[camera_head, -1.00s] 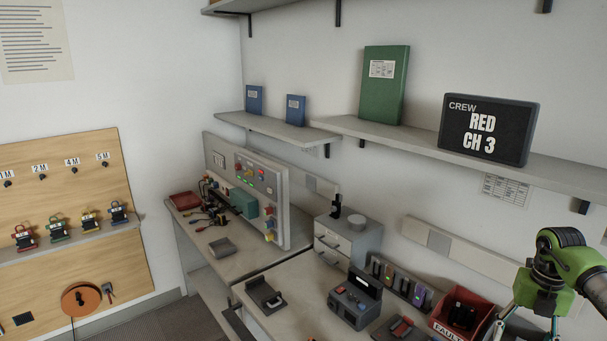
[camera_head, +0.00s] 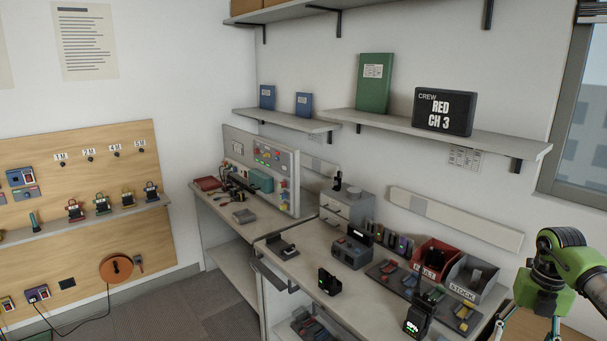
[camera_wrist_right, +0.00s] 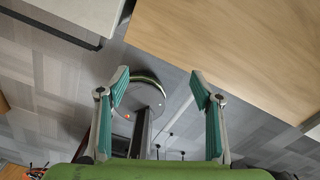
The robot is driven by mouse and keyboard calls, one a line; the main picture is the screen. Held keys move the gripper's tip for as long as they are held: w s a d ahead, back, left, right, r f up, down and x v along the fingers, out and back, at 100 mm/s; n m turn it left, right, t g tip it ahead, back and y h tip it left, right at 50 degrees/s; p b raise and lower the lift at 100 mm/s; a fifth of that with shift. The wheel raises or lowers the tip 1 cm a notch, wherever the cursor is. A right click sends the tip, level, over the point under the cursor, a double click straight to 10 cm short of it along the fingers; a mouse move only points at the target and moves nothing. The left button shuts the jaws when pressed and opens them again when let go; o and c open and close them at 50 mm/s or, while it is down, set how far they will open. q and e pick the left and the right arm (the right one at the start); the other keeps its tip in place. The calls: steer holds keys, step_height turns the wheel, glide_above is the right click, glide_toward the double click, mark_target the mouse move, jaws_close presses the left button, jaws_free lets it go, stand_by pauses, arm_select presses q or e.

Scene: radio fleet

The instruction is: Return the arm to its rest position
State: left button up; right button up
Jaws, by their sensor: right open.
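My right arm, green with black joints, comes in at the lower right of the head view. Its gripper (camera_head: 528,332) hangs below it, with the fingers cut off by the bottom edge. In the right wrist view the right gripper (camera_wrist_right: 160,75) is open, its two teal-padded fingers wide apart with nothing between them. Floor shows beyond the fingers. My left gripper is in neither view.
A grey workbench (camera_head: 303,264) carries radios, a red FAULT bin (camera_head: 433,255) and a grey STOCK bin (camera_head: 474,277). A wooden surface (camera_wrist_right: 240,45) lies right of the gripper in the wrist view, a pale tabletop corner (camera_wrist_right: 85,12) upper left. Floor (camera_head: 190,318) is clear at lower left.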

steer(key=w+a+f+m+t+y+b, duration=0.25)
steer(key=a+f+m+t+y, duration=0.2)
steer(key=a+f, duration=1)
steer(key=w+a+f+m+t+y+b, duration=0.1)
steer(key=a+f+m+t+y+b, duration=0.3)
steer(key=a+f, duration=1.05)
steer(key=s+d+f+m+h+b, duration=0.1)
steer(key=s+d+f+m+h, duration=0.2)
steer(key=s+f+m, duration=0.55)
steer(key=s+d+f+m+h+b, duration=0.1)
steer(key=s+d+f+m+h, duration=0.25)
steer(key=s+f, duration=0.95)
arm_select(q)
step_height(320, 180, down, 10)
steer(key=b, duration=0.1)
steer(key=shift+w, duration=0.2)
arm_select(e)
steer(key=s+a+f+m+g, duration=0.1)
steer(key=s+f, duration=0.4)
steer(key=s, duration=0.5)
steer(key=s+a+f+m+g+h, duration=0.1)
steer(key=s+f+m+g, duration=0.3)
steer(key=s, duration=0.6)
steer(key=s+a+f+m+g+h, duration=0.1)
steer(key=s+f+m+g, duration=0.1)
steer(key=s+f, duration=0.5)
steer(key=s, duration=0.4)
